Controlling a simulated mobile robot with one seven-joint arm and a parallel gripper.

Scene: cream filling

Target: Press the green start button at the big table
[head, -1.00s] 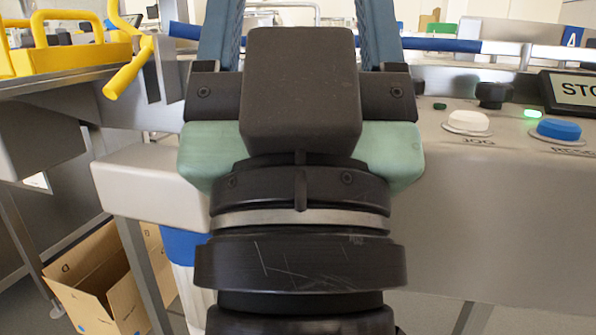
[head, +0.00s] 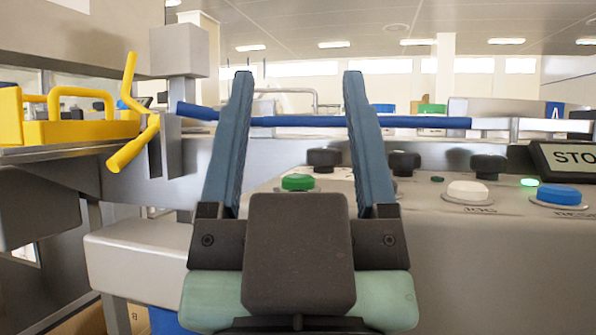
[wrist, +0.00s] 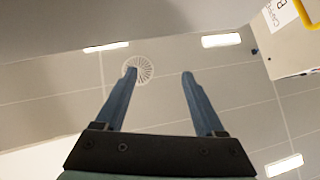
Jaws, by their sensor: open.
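The green button (head: 298,182) sits on the grey control panel (head: 430,215) of the big table. In the head view it shows between my two blue fingers, partly behind my gripper's dark body. My gripper (head: 298,75) is open and empty, with its fingers pointing up above the level of the button. The fingers also show apart in the wrist view (wrist: 158,73), against the ceiling. The button is not in the wrist view.
A white button (head: 467,191), a blue button (head: 559,195), dark knobs (head: 488,167) and a sign (head: 565,160) are on the panel to the right. A blue bar (head: 300,121) runs behind. Yellow guards (head: 80,125) stand at the left.

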